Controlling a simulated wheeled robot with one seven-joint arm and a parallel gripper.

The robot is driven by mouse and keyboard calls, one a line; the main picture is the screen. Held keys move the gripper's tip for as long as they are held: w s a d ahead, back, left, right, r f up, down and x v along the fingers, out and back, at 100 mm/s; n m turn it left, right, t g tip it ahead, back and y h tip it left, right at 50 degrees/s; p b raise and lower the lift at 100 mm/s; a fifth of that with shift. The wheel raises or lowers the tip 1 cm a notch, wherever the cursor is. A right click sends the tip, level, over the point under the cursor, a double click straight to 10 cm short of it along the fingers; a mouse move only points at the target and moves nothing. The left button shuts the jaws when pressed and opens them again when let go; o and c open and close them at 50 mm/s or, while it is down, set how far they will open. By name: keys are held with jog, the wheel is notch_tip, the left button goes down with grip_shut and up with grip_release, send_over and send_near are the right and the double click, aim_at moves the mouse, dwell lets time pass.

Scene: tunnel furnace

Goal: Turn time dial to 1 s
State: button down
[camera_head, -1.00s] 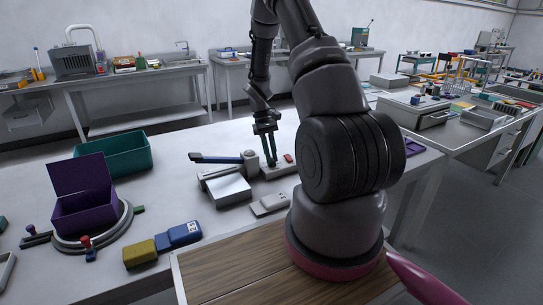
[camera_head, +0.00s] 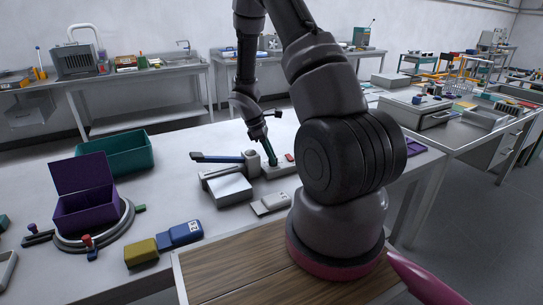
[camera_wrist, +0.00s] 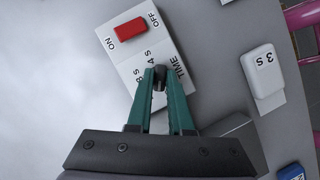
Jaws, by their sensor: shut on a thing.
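The time dial (camera_wrist: 159,84) is a small dark knob on a white control panel (camera_wrist: 120,62). The panel bears the word TIME and the marks "4 s" and "8 s"; other marks are hidden by my fingers. My gripper (camera_wrist: 160,73) has its green fingers shut on the dial, one on each side. The dial's pointing direction cannot be made out. In the head view my gripper (camera_head: 271,157) comes down tilted onto the panel (camera_head: 281,171).
A red ON/OFF switch (camera_wrist: 131,31) lies close beyond the fingertips on the panel. A white block marked "3 s" (camera_wrist: 263,73) lies to the right. In the head view, a furnace body (camera_head: 229,190) with a blue-handled lever (camera_head: 222,158) stands left of the panel.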

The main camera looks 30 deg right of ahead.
jog(key=n+t, duration=0.1)
jog(key=n, duration=0.2)
jog(key=n+t, duration=0.1)
jog(key=n, duration=0.2)
jog(key=shift+s+h, duration=0.15)
jog(key=shift+h, duration=0.15)
dwell(0.4)
jog(key=c, duration=0.8)
grip_release()
jog(key=v, duration=1)
jog(key=shift+s+a+r, duration=0.2)
jog(key=shift+a+r, duration=0.05)
jog(key=shift+r, duration=0.1)
